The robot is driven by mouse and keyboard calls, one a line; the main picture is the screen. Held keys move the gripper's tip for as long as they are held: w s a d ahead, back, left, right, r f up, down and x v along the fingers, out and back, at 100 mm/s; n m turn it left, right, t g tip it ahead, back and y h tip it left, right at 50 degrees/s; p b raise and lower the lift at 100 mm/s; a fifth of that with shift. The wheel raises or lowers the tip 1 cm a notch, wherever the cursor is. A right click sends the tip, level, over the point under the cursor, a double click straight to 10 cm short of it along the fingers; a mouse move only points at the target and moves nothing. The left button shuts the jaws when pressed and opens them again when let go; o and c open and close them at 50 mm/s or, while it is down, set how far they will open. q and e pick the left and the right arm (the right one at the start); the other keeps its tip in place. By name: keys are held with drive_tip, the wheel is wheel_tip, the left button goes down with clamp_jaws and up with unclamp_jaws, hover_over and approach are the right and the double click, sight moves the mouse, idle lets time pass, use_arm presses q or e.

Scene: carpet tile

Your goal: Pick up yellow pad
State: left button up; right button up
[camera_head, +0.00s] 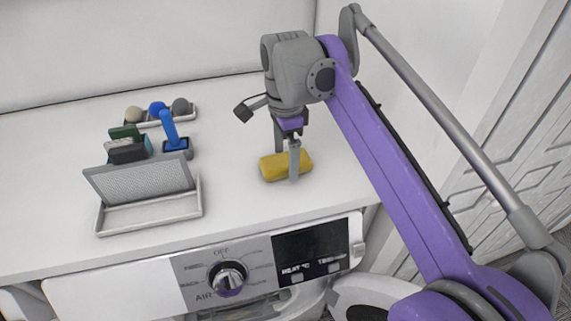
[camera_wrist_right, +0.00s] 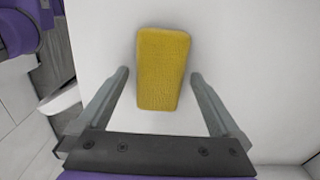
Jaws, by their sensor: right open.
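The yellow pad (camera_head: 272,168) lies on the white top of the machine, below my right gripper (camera_head: 287,160) in the head view. In the right wrist view the yellow pad (camera_wrist_right: 162,68) shows as an upright yellow block in the picture, between the lines of the two fingers. My right gripper (camera_wrist_right: 158,90) is open, with one finger on each side of the pad's near part and a gap to both sides. In the head view one finger covers part of the pad. My left gripper is not in view.
A tray with a grey mesh panel (camera_head: 140,182) stands to the left. Behind it are a blue brush (camera_head: 172,134), green and dark blocks (camera_head: 126,150), and a holder (camera_head: 150,121) with several balls. The control panel (camera_head: 222,277) is at the front edge. Free surface surrounds the pad.

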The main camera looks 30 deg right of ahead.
sight(286, 159)
drive_tip(key=c, duration=1.3)
wheel_tip(286, 159, up, 10)
drive_tip(key=shift+r+p, duration=0.1)
drive_tip(key=shift+p, duration=1.1)
drive_tip(key=o, duration=0.8)
drive_tip(key=c, duration=0.6)
